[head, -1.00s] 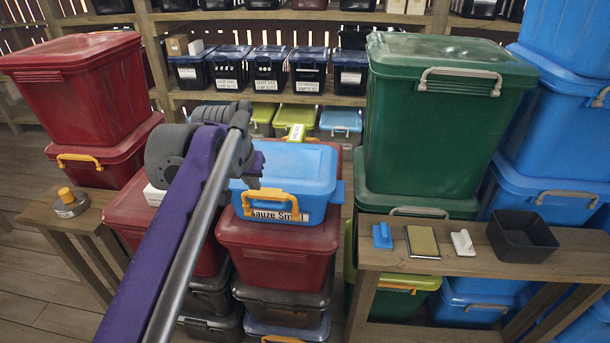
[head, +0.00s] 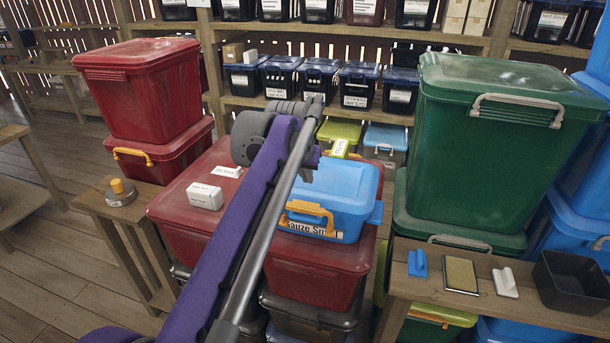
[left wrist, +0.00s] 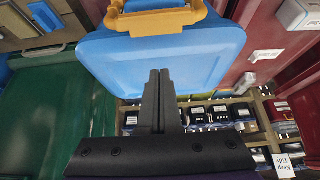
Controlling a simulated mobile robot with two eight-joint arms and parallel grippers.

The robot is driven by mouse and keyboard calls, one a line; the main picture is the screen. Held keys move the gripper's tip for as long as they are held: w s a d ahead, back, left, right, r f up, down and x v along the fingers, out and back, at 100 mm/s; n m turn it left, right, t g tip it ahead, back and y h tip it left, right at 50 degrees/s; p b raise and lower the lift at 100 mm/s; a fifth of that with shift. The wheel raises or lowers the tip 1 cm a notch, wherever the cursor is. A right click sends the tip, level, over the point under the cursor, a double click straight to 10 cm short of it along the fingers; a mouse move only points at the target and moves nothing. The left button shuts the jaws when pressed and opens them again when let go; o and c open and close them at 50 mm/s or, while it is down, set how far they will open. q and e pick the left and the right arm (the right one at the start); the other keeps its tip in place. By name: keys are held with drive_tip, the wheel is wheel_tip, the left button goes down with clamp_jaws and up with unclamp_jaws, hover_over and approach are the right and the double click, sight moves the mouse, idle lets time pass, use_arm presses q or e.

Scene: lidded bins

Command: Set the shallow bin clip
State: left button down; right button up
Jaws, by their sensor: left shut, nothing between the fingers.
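The shallow blue bin (head: 345,190), labelled "Gauze Sm…", sits on a large red lidded bin (head: 300,262). Its orange clip (head: 310,212) is on the front side, facing me; I cannot tell whether it is fastened. In the left wrist view the blue bin (left wrist: 205,50) fills the upper middle, with the orange clip (left wrist: 155,20) at the top edge. My left gripper (left wrist: 159,78) is shut and empty, its fingertips overlapping the blue surface in that picture, apart from the clip. In the head view my own arm mostly hides the fingers. My right gripper is not in view.
White small boxes (head: 205,196) lie on the red lid left of the blue bin. A tall green bin (head: 505,150) stands at right, behind a wooden bench (head: 420,287) holding a blue-handled tool, a sponge-like block and a black tray (head: 575,283). Stacked red bins (head: 140,95) stand at left.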

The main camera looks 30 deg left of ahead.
sight(309, 203)
use_arm(q)
drive_tip(key=x, duration=0.6)
drive_tip(key=s, duration=0.2)
drive_tip(key=s+d, duration=0.1)
drive_tip(key=shift+s+f, duration=0.2)
drive_tip(key=shift+s, duration=0.2)
drive_tip(key=shift+s+f, duration=0.1)
